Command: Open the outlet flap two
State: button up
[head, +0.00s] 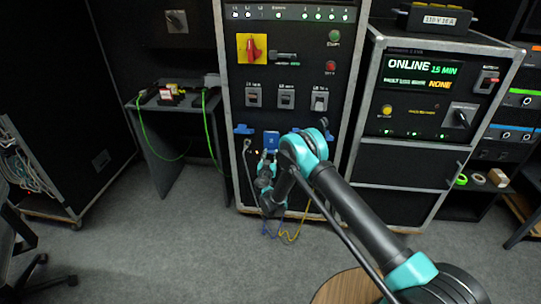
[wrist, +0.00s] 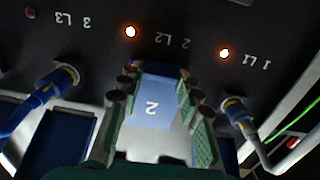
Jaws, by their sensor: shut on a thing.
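Outlet flap two is a blue plate marked "2" (wrist: 152,108), low on the black cabinet front. In the head view the blue flap (head: 271,138) shows just above my gripper (head: 267,165). In the wrist view, which is upside down, the green-padded fingers of my gripper (wrist: 158,118) stand on both sides of the flap and are shut on it. The label "2 L2" lies just beyond its edge. The flap's angle to the panel is hard to tell, and the outlet behind it is hidden.
A blue flap (head: 243,129) sticks out left of flap two. Orange lamps glow on the panel. A small table (head: 170,106) stands left; the carpet in front is mostly clear.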

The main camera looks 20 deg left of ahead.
grip_shut()
jog(key=shift+s, duration=0.1)
jog(key=s+d+r+g+h, duration=0.25)
jog(key=s+r+g, duration=0.4)
jog(key=g, duration=0.35)
jog(key=w+a+r+g+h, duration=0.1)
jog(key=w+r+g+h, duration=0.1)
jog(key=r+g, duration=0.5)
jog(key=shift+w+a+r+g, duration=0.3)
jog(key=shift+w+r, duration=0.3)
jog(key=shift+r, duration=1.95)
